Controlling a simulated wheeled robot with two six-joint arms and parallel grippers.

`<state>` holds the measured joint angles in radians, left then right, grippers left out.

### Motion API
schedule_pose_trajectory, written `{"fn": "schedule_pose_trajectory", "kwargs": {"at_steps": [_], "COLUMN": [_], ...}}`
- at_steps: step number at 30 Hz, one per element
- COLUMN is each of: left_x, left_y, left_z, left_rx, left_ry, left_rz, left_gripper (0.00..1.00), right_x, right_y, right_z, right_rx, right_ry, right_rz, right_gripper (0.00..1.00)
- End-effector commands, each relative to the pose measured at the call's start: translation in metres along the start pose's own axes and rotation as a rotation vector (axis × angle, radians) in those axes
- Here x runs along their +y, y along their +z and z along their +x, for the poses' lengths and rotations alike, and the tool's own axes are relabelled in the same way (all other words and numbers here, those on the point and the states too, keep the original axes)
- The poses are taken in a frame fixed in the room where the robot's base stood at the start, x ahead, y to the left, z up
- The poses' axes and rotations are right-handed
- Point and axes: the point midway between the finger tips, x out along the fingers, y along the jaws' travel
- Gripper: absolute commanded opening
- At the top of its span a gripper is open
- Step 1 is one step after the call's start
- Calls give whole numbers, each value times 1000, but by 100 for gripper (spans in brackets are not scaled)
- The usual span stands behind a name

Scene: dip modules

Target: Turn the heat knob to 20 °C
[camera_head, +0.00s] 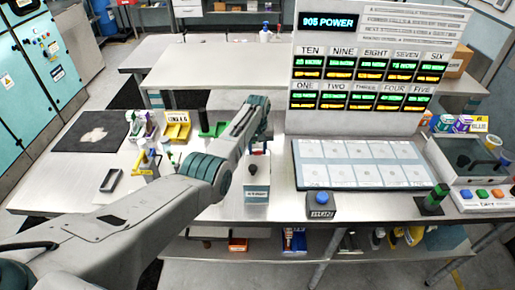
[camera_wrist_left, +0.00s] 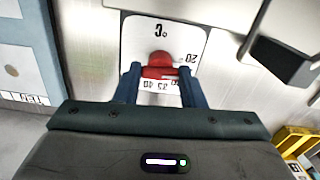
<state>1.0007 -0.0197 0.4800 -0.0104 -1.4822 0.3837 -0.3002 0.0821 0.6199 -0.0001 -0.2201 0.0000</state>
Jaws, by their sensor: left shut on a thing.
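The heat knob (camera_wrist_left: 161,59) is red and sits on a white dial plate (camera_wrist_left: 138,38) marked °C in the left wrist view. The mark 20 shows to the right of the knob, and marks 35 and 40 show below it. My left gripper (camera_wrist_left: 160,71) has its two blue fingers on either side of the knob and is shut on it. The knob's exact pointing is unclear. My right gripper is not in view.
A blue button box (camera_head: 320,205) and a white panel with pale tiles (camera_head: 360,164) stand to the right.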

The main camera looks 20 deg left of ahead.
Motion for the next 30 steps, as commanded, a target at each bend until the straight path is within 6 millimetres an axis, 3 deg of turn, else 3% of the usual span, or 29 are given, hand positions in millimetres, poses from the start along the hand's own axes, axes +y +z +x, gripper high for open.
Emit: {"fn": "schedule_pose_trajectory", "kwargs": {"at_steps": [12, 28, 29, 30], "left_x": [0, 0, 0, 0], "left_y": [-3, -3, -3, -3], "left_z": [-4, -4, -4, -4], "left_rx": [7, 9, 9, 9], "left_ry": [2, 3, 3, 3], "left_rz": [-173, -193, -193, -193], "left_gripper": [14, 14, 42, 50], "right_x": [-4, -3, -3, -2], "right_y": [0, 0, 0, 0], "right_z": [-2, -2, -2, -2], "right_rx": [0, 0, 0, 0], "right_ry": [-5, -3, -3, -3], "right_rz": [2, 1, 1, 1], "right_gripper": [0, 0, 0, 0]}}
